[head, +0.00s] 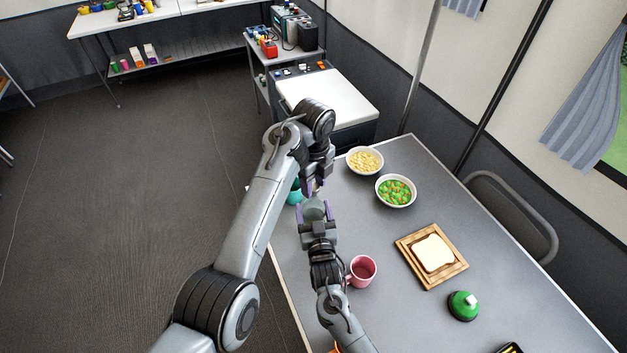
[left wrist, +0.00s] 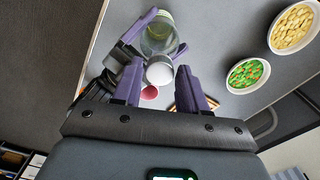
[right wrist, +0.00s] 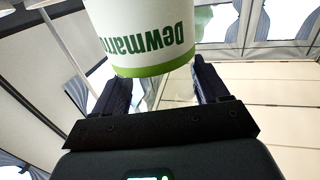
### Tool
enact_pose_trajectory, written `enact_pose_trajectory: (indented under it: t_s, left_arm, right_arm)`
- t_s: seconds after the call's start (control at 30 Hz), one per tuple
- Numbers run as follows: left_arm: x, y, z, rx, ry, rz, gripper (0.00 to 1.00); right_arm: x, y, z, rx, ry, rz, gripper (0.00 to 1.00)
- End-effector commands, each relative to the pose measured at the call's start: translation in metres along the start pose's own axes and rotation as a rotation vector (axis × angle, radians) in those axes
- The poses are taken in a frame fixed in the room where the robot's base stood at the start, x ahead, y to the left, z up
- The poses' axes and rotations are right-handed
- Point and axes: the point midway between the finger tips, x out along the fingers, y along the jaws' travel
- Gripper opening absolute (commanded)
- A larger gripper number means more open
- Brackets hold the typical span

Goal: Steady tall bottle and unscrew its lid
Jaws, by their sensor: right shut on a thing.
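The tall bottle has a clear greenish body (left wrist: 157,38) and a pale grey lid (left wrist: 159,74) in the left wrist view. In the head view its glassy part (head: 314,210) shows between my two grippers. In the right wrist view its white label with green print (right wrist: 150,35) fills the top. My right gripper (head: 318,222) is shut on the bottle's body, with one finger on each side. My left gripper (head: 312,187) is above the lid; in the left wrist view its fingers (left wrist: 160,85) stand apart on both sides of it. The far side of the bottle is hidden.
A pink mug (head: 362,270) stands close to my right gripper.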

Motion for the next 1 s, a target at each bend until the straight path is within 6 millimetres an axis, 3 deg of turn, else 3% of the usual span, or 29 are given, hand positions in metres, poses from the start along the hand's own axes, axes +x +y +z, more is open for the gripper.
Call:
enact_pose_trajectory:
  t_s: [0.03, 0.27, 0.43, 0.57, 0.8, 1.0]
  left_arm:
    - [0.0000, 0.0000, 0.0000, 0.000, 0.000, 0.000, 0.34]
    - [-0.0002, 0.0000, -0.0001, 0.000, 0.000, 0.000, 0.00]
    - [-0.0001, 0.0000, -0.0001, -0.057, -0.001, 0.000, 0.00]
    - [0.0003, 0.0001, -0.0004, -0.311, -0.001, 0.001, 0.00]
    - [-0.0006, 0.0000, -0.0002, -0.946, -0.001, 0.000, 0.00]
    - [-0.0010, 0.0000, -0.0001, -1.182, 0.000, 0.000, 0.00]
  right_arm:
    - [-0.0001, 0.0000, 0.0004, 0.000, -0.001, 0.000, 0.00]
    - [-0.0001, 0.0000, 0.0004, 0.000, -0.001, 0.000, 0.00]
    - [-0.0001, 0.0001, 0.0004, 0.000, -0.001, 0.000, 0.00]
    - [-0.0001, 0.0000, 0.0004, 0.000, -0.001, 0.000, 0.00]
    - [-0.0001, 0.0000, 0.0003, 0.000, -0.001, 0.000, 0.00]
    - [-0.0001, -0.0001, 0.0004, -0.001, -0.001, 0.000, 0.00]
